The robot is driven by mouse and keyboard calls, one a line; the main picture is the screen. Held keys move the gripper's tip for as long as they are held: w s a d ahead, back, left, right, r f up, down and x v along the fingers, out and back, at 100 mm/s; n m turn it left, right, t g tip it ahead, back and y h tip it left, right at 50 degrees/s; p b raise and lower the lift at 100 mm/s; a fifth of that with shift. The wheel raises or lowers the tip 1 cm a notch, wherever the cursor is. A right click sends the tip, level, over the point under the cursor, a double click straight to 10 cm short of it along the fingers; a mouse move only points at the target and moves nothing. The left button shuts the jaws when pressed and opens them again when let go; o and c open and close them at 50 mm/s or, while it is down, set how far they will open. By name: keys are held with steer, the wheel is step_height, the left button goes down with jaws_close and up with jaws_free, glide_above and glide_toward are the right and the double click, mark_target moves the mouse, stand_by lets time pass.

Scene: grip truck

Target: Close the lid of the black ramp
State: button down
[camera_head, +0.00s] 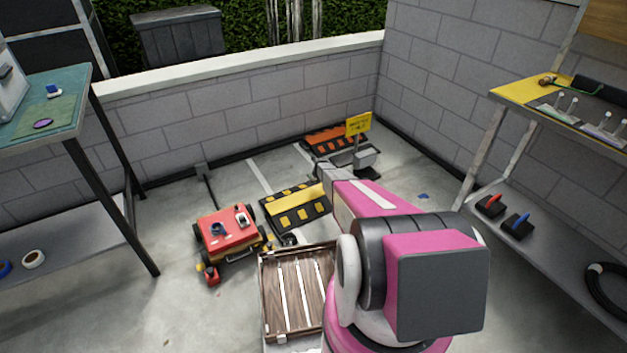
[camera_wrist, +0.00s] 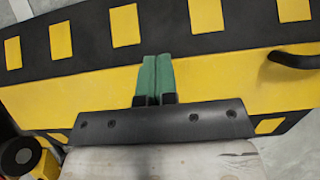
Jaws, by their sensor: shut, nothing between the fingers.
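The black ramp (camera_head: 292,190) lies on the floor in the middle of the head view, with yellow squares along its black surface and a yellow band. In the wrist view the ramp (camera_wrist: 215,68) fills the upper part, and a black handle (camera_wrist: 298,61) shows at its right. I cannot tell where the lid's edge lies or how far open it is. My gripper (camera_wrist: 156,60) is shut and empty, its green fingertips together over the yellow band. I cannot tell whether they touch it. In the head view my arm reaches towards the ramp and partly blocks its right side.
A red cart (camera_head: 228,238) stands left of the ramp, and a slatted wooden crate (camera_head: 285,290) is in front. An orange-and-black ramp (camera_head: 322,138) and a yellow sign (camera_head: 358,124) are behind, near the wall. Workbenches flank both sides. Some floor is free at the left.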

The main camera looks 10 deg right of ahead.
steer(key=shift+x, duration=1.2)
steer(key=shift+w+f, duration=0.1)
steer(key=shift+w+f+g+h, duration=0.15)
steer(key=shift+f+g+h, duration=0.3)
steer(key=shift+g, duration=0.75)
steer(key=shift+f, duration=0.2)
